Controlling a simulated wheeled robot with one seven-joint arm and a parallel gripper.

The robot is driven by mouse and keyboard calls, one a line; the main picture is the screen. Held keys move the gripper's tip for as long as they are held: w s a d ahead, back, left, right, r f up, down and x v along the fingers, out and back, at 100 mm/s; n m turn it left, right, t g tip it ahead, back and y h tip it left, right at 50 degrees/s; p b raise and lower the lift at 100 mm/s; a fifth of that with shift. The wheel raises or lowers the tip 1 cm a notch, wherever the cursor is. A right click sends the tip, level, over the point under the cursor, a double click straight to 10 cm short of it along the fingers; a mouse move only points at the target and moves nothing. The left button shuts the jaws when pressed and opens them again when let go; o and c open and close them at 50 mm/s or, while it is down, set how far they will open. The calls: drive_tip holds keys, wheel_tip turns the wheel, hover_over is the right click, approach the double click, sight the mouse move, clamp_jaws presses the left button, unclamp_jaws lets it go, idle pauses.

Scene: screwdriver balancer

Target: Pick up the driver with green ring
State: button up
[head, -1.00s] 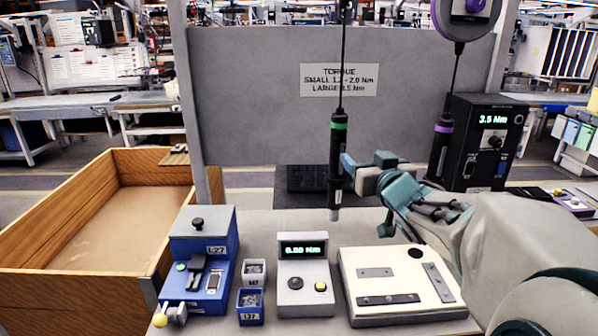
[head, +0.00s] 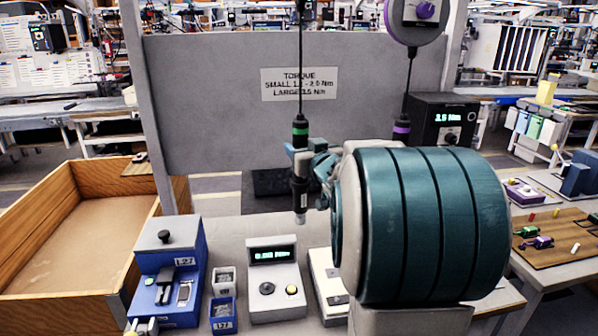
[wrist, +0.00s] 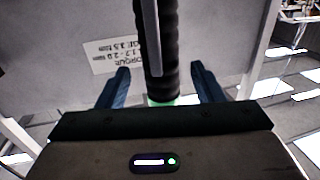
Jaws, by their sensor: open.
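The driver with the green ring (head: 300,131) hangs upright on its cable in front of the grey panel, a black tool with a grey tip. My gripper (head: 298,156) is at the driver's middle, and my arm comes in from the right. In the wrist view the driver (wrist: 158,50) stands between the two blue fingers of my gripper (wrist: 160,82), with a gap showing on both sides. Its green ring lies low in that view, close to the palm. The jaws are open. In the head view my gripper hides part of the driver's body.
A driver with a purple ring (head: 401,127) hangs to the right, before a black torque box (head: 440,118). Below stand a blue fixture (head: 165,265), small screw bins (head: 222,312), a grey display unit (head: 272,278) and a white plate (head: 325,285). A wooden crate (head: 75,300) is at left.

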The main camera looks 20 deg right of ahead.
drive_tip(key=shift+w, duration=1.45)
clamp_jaws()
drive_tip(key=shift+r, duration=0.1)
